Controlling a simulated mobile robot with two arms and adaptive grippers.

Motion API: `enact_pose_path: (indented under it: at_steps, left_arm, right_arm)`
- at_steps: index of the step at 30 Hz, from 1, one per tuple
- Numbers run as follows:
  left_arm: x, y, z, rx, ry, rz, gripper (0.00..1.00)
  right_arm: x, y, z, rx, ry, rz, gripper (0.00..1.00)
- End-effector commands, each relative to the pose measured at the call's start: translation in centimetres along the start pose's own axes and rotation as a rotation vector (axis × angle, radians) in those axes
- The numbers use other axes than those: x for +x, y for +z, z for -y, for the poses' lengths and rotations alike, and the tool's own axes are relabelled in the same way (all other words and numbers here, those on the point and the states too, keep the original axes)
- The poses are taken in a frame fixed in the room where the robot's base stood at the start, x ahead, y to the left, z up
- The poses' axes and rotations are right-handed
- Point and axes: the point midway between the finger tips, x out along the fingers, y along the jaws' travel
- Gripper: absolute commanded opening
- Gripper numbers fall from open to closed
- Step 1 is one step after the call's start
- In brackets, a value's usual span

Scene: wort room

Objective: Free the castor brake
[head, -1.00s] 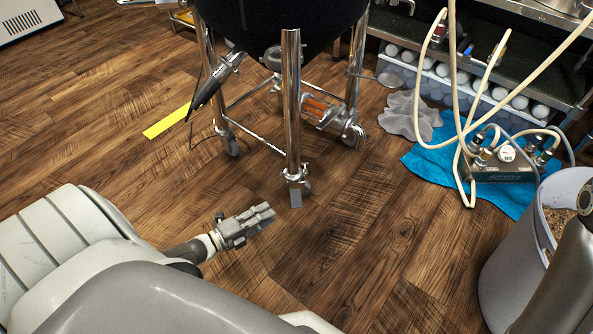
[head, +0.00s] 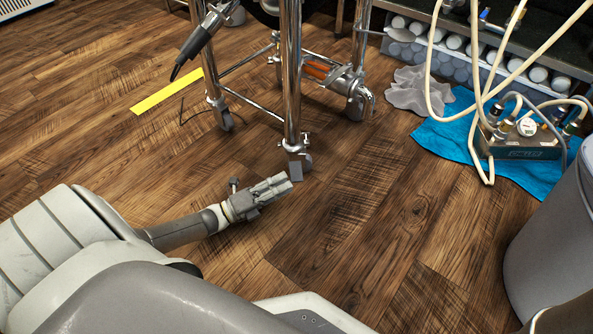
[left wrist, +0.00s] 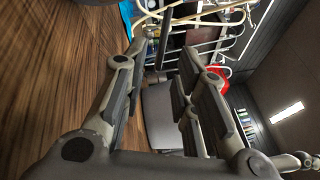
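The castor (head: 305,162) stands on the floor at the foot of the kettle stand's nearest chrome leg (head: 291,80). Its brake is a small flat grey tab (head: 296,171) sloping down on the near side. My left gripper (head: 280,186) is low over the floor, just short of the tab and a little to its left. In the left wrist view its fingers (left wrist: 160,70) are spread apart. A flat grey surface (left wrist: 160,115) shows between them; I cannot tell for sure that it is the tab. Contact with the tab cannot be made out. My right gripper is out of view.
A pump box (head: 520,148) with looping hoses sits on a blue cloth (head: 450,140). A yellow strip (head: 167,92) lies on the floor at the left. The wood floor right of the castor is clear.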

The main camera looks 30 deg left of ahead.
Motion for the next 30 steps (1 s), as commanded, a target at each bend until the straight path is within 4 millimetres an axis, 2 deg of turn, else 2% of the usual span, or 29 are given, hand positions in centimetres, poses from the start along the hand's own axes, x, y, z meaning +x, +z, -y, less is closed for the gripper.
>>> enact_pose_path:
  at_steps: [3, 9, 20, 27, 30]
  left_arm:
    - [2.3, -0.1, -0.3, 0.001, -0.004, -0.001, 0.27]
    - [4.6, 0.0, -0.2, 0.000, -0.001, 0.001, 0.27]
    - [5.2, 0.0, -0.1, -0.001, 0.002, 0.000, 0.27]
    - [5.2, 0.0, -0.1, -0.001, 0.001, 0.001, 0.00]
    - [5.2, 0.0, -0.1, -0.001, 0.001, 0.001, 0.00]
  right_arm:
    - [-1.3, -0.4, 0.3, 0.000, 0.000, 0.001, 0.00]
    - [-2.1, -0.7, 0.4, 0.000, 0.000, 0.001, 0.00]
    - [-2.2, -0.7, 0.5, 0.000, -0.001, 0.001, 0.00]
    - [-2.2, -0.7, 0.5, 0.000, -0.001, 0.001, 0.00]
    - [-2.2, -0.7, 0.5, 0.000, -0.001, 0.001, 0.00]
